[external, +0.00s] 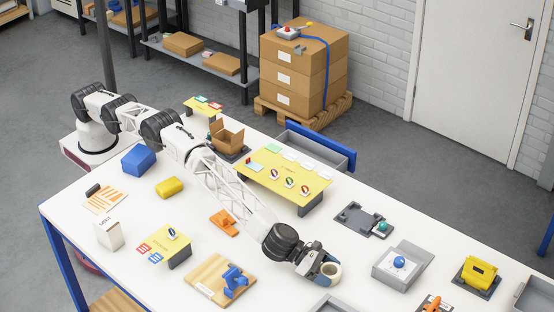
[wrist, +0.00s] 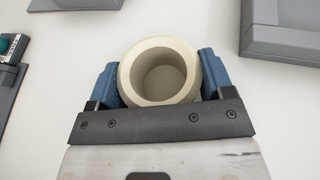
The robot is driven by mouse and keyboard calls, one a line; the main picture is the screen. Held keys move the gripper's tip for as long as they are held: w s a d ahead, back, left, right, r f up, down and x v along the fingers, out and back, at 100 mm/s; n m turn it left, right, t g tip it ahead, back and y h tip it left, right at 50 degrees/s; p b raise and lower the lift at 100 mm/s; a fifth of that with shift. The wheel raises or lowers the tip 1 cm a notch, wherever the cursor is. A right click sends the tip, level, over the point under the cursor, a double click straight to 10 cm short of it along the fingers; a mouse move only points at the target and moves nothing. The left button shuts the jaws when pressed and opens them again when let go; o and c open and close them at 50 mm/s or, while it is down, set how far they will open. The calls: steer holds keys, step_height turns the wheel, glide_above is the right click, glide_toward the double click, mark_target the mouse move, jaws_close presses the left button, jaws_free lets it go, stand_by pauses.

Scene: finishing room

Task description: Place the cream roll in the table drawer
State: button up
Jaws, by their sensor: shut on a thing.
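The cream roll (external: 334,270) is a short hollow ring with an open centre, held at the end of my arm near the front middle of the table. In the wrist view the roll (wrist: 127,75) sits between two blue fingers, one pressed on each side. My gripper (external: 325,268) is shut on it; I cannot tell whether the roll touches the table. The table drawer (external: 320,149), grey inside with a blue front, sticks out open beyond the table's far edge. The part of it I see inside looks empty.
A yellow panel stand (external: 290,175) with cards and round knobs stands between my gripper and the drawer. An open cardboard box (external: 227,137) is left of it. A dark grey fixture (external: 357,219) and a grey box with a blue ball (external: 400,264) are to the right.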

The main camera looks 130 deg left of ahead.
mark_target(330, 264)
steer(key=shift+r, duration=0.15)
steer(key=shift+r, duration=1.75)
steer(key=shift+s+a+r, duration=0.2)
steer(key=shift+s, duration=2.45)
steer(key=shift+s+a+r, duration=0.2)
steer(key=shift+s+r, duration=0.05)
steer(key=shift+s, duration=2.4)
steer(key=shift+s+a+r, duration=0.2)
steer(key=shift+s, duration=2.45)
